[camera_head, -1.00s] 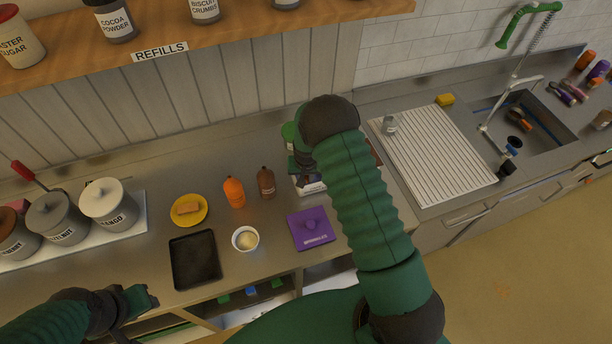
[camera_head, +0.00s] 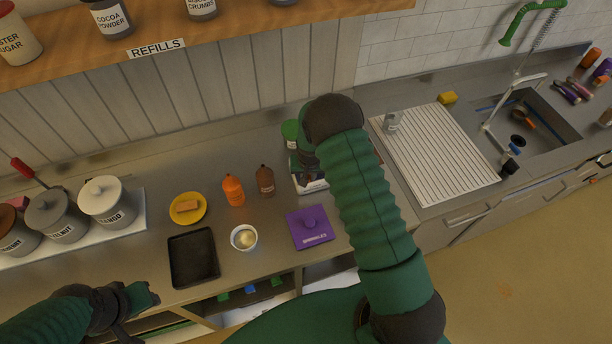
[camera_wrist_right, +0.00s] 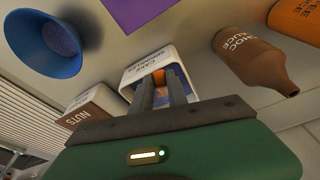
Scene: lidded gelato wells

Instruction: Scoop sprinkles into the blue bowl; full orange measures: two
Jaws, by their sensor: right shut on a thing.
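The blue bowl (camera_wrist_right: 44,42) stands at the upper left of the right wrist view. I do not see it in the head view, where my right arm covers part of the counter. My left gripper (camera_head: 138,307) is low at the left, apart from everything.
A brown sauce bottle (camera_head: 265,181), an orange bottle (camera_head: 233,190), a yellow plate (camera_head: 187,220), a white bowl (camera_head: 234,246) and a black tray (camera_head: 194,258) stand left of my right arm. The drainboard (camera_head: 440,150) is at the right.

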